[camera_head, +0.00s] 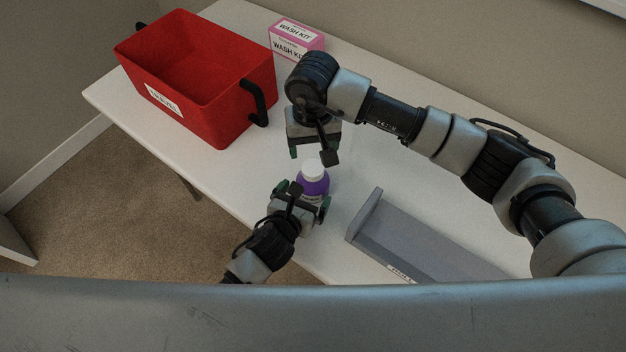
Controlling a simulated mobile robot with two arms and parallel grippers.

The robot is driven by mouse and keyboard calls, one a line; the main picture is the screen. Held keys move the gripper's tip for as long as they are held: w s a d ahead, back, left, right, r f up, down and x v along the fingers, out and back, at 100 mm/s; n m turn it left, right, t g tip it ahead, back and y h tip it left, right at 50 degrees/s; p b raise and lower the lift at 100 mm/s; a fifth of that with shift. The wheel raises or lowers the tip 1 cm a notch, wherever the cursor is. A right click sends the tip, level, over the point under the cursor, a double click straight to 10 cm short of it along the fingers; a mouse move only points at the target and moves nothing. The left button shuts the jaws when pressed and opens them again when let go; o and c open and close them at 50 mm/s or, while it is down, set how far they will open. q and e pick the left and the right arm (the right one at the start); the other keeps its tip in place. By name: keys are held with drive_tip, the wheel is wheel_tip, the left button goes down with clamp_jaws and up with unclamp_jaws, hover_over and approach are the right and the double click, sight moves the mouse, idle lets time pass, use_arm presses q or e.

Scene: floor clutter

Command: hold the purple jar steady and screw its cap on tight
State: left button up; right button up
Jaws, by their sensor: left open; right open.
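The purple jar (314,183) stands upright on the white table, near its front edge. A white cap (313,168) sits on top of the jar; I cannot tell how tightly. My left gripper (306,197) is open, with its fingers on either side of the jar's lower body. Whether the fingers touch the jar is not clear. My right gripper (315,154) is open and points down just above the cap, apart from it as far as I can see. The jar's lower front is partly hidden by my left gripper.
A red bin (228,117) with black handles stands at the left of the table (365,172). A pink wash kit box (297,38) is behind it. A grey tray (425,250) lies right of the jar. My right arm crosses above the table's right side.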

sight(311, 187)
use_arm(q)
drive_tip(key=shift+x, duration=2.1)
drive_tip(key=shift+r, duration=0.1)
drive_tip(key=c, duration=1.6)
use_arm(e)
drive_tip(key=shift+a+r+m, duration=0.1)
drive_tip(key=shift+a+m, duration=0.05)
drive_tip(key=shift+m, duration=0.15)
drive_tip(key=shift+a+m, duration=0.1)
drive_tip(key=shift+m, duration=0.8)
drive_tip(key=shift+d+m, duration=0.25)
drive_tip(key=shift+m, duration=0.85)
